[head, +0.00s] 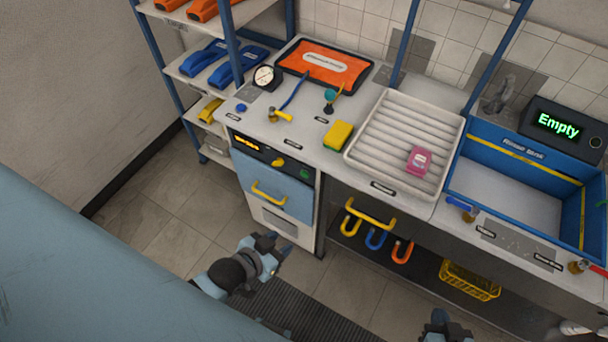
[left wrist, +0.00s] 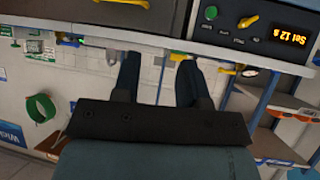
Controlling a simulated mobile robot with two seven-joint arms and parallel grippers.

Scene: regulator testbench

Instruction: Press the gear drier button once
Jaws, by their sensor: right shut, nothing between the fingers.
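The gear drier (head: 275,190) is a blue-fronted cabinet with a yellow handle under the counter. Its dark top panel holds a lit orange display (head: 246,142), a yellow knob (head: 278,161) and a small dark round button (head: 303,175). The wrist view shows this panel upside down at the upper right, with the display (left wrist: 287,35), knob (left wrist: 248,22) and dark button (left wrist: 211,13). My left gripper (head: 279,244) is in front of and below the drier, apart from the panel. Its fingers (left wrist: 158,78) are spread and empty. My right gripper (head: 440,321) is shut at the bottom edge, partly cut off.
The counter holds a gauge (head: 266,77), a yellow sponge (head: 338,134), a ribbed white tray (head: 365,162) with a pink item (head: 419,160), and a blue sink (head: 520,160). A shelf rack (head: 232,50) stands at the left. Yellow handles stick out from the fronts; floor before the drier is clear.

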